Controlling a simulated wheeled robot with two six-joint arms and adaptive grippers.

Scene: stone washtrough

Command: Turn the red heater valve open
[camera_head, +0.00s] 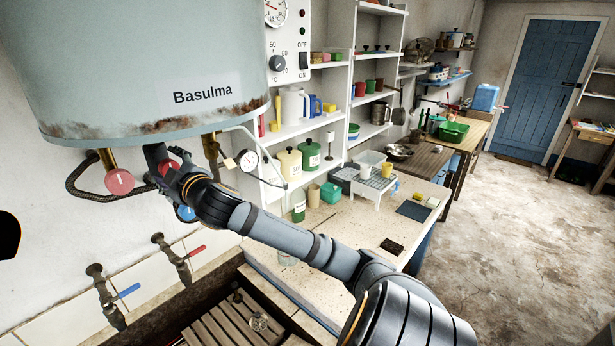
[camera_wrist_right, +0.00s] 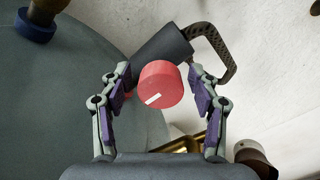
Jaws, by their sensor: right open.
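The red heater valve (camera_head: 119,181) is a round knob with a white mark, below the rusty underside of the grey-blue heater (camera_head: 150,60). In the right wrist view the red knob (camera_wrist_right: 161,84) shows between the two spread fingers, with gaps on both sides; its white mark is tilted. My right gripper (camera_head: 160,172) is open, just right of the knob under the heater. A second small red patch shows by the gripper in the head view; I cannot tell what it is. My left gripper is not in view.
A blue knob (camera_head: 185,213) hangs beside my right gripper. A braided hose (camera_head: 80,187) and a pressure gauge (camera_head: 249,161) are close by. Taps with blue (camera_head: 129,290) and red (camera_head: 196,251) levers are on the wall below. Shelves and a cluttered counter stand to the right.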

